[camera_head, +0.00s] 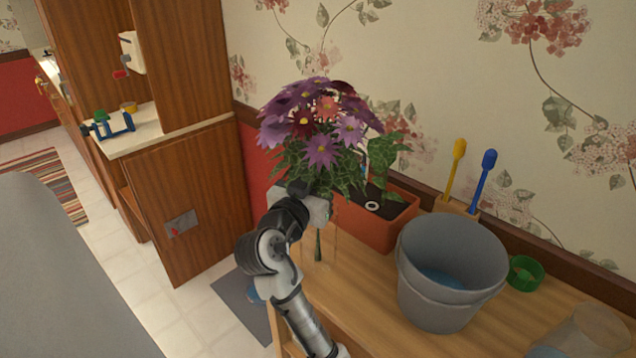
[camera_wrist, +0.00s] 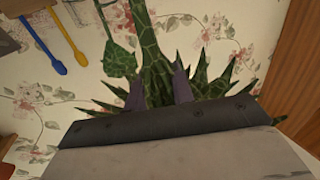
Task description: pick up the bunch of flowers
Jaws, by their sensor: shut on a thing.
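The bunch of flowers (camera_head: 318,122) has purple, dark red and orange blooms over green leaves. It is upright above the left end of the wooden table. My gripper (camera_head: 316,200) is just below the blooms and shut on the bunch. In the wrist view my two fingers (camera_wrist: 158,92) are on either side of the green stems (camera_wrist: 155,62). A stem end (camera_head: 318,246) shows below my gripper. Faint clear edges show around it, perhaps a glass vase; I cannot tell whether the stems are inside it. The blooms are not seen in the wrist view.
An orange planter (camera_head: 372,222) with a leafy plant stands close behind on the table (camera_head: 372,308). A grey bucket (camera_head: 448,280), a green ring (camera_head: 525,272) and yellow and blue utensils (camera_head: 484,180) are to the right. An open cabinet door (camera_head: 190,195) is left.

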